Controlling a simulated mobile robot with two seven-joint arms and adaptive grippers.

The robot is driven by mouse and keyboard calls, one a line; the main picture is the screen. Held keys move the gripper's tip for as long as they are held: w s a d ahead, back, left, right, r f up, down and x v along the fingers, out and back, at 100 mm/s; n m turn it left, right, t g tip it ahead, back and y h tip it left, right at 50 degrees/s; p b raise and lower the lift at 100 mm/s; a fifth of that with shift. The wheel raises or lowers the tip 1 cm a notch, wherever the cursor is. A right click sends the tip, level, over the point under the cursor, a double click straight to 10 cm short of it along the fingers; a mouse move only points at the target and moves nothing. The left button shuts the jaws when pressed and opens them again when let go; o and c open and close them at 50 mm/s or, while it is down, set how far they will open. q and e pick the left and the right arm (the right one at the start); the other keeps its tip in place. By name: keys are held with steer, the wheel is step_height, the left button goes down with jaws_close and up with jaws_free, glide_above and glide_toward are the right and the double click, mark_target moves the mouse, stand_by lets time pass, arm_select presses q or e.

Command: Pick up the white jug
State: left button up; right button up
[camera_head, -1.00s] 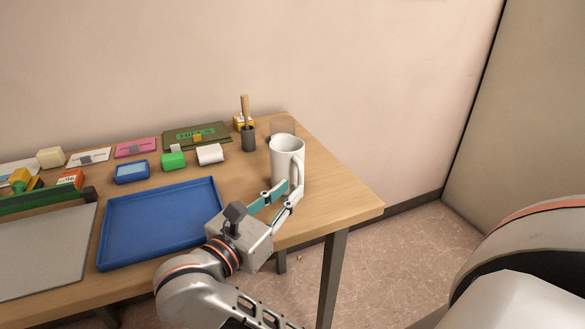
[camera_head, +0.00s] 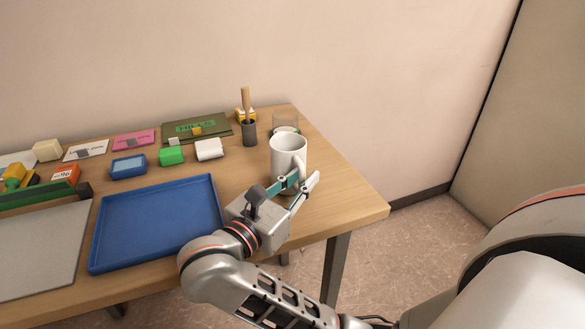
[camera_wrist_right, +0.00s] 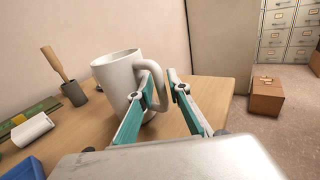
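The white jug (camera_head: 287,154) stands upright on the wooden table near its right end. Its handle faces right and toward me. My right gripper (camera_head: 307,176) is at the handle, with its fingers apart. In the right wrist view the jug (camera_wrist_right: 116,76) is close in front, and the handle lies between the two open fingertips (camera_wrist_right: 161,80). A gap shows between the handle and the right finger; whether the left finger touches the jug is unclear. The lower part of the jug is partly hidden behind the fingers. My left gripper is not in view.
A blue tray (camera_head: 100,254) lies left of my right gripper. The table's right edge is clear.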

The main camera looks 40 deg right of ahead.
mark_target(303, 166)
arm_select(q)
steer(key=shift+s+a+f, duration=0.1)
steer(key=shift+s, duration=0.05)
arm_select(e)
steer(key=shift+r, duration=0.1)
jaws_close()
step_height(303, 166, up, 5)
steer(key=shift+f+p, duration=0.2)
steer(key=shift+p, duration=0.9)
step_height(303, 166, up, 4)
steer(key=shift+r+p, duration=0.15)
steer(key=shift+p, duration=0.85)
steer(key=shift+r+p, duration=0.3)
steer(key=shift+r, duration=0.25)
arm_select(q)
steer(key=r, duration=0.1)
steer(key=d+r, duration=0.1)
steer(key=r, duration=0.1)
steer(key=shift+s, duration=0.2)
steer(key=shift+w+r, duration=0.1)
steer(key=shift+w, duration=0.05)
arm_select(e)
steer(key=shift+w+f, duration=0.1)
